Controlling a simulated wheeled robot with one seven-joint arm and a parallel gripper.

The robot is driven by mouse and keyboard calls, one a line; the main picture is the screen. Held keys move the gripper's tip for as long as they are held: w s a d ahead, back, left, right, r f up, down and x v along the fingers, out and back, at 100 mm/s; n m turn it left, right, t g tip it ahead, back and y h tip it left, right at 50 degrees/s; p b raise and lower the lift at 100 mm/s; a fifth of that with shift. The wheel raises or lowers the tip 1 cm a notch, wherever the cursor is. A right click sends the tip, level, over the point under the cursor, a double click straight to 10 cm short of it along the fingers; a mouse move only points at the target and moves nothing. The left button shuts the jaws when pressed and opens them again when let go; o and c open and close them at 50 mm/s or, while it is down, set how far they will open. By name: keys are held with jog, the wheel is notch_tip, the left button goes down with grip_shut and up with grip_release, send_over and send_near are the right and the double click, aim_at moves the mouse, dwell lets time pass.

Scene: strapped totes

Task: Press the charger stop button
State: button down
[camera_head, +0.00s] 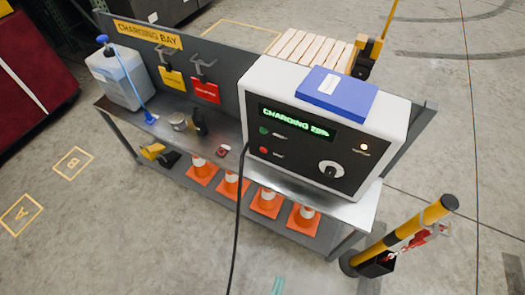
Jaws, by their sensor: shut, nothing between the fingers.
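The charger (397,117) is a light grey box with a black front panel, standing on the right end of a metal bench. Its display (296,122) is lit with green text that reads "CHARGING" and a percentage too blurred to be sure of. A small red button (263,149) sits at the panel's lower left, with a green button (264,131) just above it. Their labels are too small to read. My gripper is not in view.
A black cable hangs in front of the bench (357,211), just left of the charger. A blue box (350,103) lies on the charger. A yellow-black post (412,230) stands front right. Orange cones (268,199) fill the lower shelf. The floor at front left is clear.

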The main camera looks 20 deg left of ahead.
aim_at(263, 150)
dwell(0.8)
jog(key=w+a+f+n+g+y, duration=0.1)
jog(key=w+a+f, duration=0.2)
jog(key=w+f, duration=0.45)
jog(key=w+a+f+g+y, duration=0.1)
jog(key=w+a+f+y, duration=0.2)
jog(key=w, duration=0.8)
jog(key=w+a+n+g+y, duration=0.1)
jog(key=w+a+n+g, duration=0.1)
jog(key=w+a, duration=1.1)
jog(key=shift+w+a+r+y, duration=0.25)
jog(key=shift+w+a+y, duration=0.15)
jog(key=shift+w, duration=0.65)
jog(key=shift+w, duration=0.1)
jog(key=w+d, duration=0.1)
jog(key=w, duration=0.7)
jog(key=shift+w+d, duration=0.2)
jog(key=shift+d, duration=0.1)
jog(key=shift+w, duration=0.1)
